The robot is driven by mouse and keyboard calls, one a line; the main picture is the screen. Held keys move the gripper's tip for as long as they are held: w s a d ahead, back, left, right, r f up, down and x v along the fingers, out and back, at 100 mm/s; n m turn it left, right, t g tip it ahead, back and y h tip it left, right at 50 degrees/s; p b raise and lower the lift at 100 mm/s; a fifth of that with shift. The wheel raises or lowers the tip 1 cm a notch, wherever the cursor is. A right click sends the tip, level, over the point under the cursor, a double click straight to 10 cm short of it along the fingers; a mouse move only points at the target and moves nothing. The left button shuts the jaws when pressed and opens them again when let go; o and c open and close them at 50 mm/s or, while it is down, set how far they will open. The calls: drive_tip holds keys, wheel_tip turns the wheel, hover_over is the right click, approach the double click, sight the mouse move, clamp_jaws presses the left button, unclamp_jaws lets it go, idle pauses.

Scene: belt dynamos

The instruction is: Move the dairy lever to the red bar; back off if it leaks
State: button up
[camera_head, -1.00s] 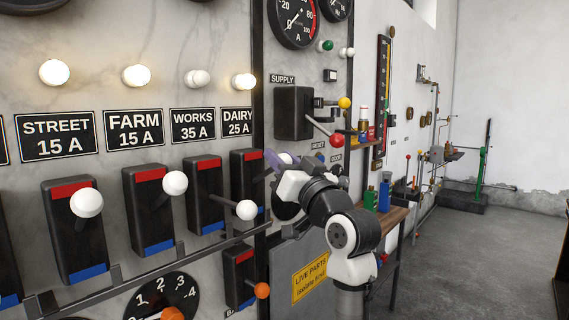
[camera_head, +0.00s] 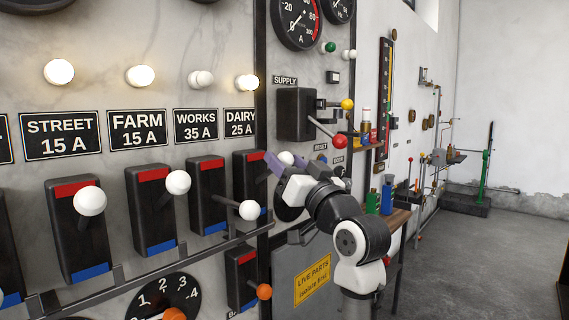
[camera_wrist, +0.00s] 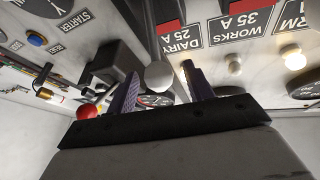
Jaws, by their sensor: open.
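The dairy switch (camera_head: 243,168) is a black box under the DAIRY 25 A label (camera_head: 239,122), with a red bar (camera_head: 249,156) at its top. Its white lever knob (camera_head: 286,158) stands out from the panel beside my gripper. My gripper (camera_wrist: 160,68) is open, with purple fingers either side of the white knob (camera_wrist: 158,75) in the upside-down wrist view. I cannot tell whether either finger touches it. My wrist hides part of the lever's surroundings in the head view.
The works knob (camera_head: 249,210) sits low, close on the left. The farm knob (camera_head: 178,182) is farther left. The red supply knob (camera_head: 340,141) and an orange knob (camera_head: 264,291) are near my arm. The dairy lamp (camera_head: 247,83) glows; the works lamp (camera_head: 201,79) looks unlit.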

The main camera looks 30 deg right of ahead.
drive_tip(key=b+v, duration=0.4)
drive_tip(key=v, duration=0.8)
drive_tip(key=shift+s, duration=0.15)
drive_tip(key=shift+f, duration=0.1)
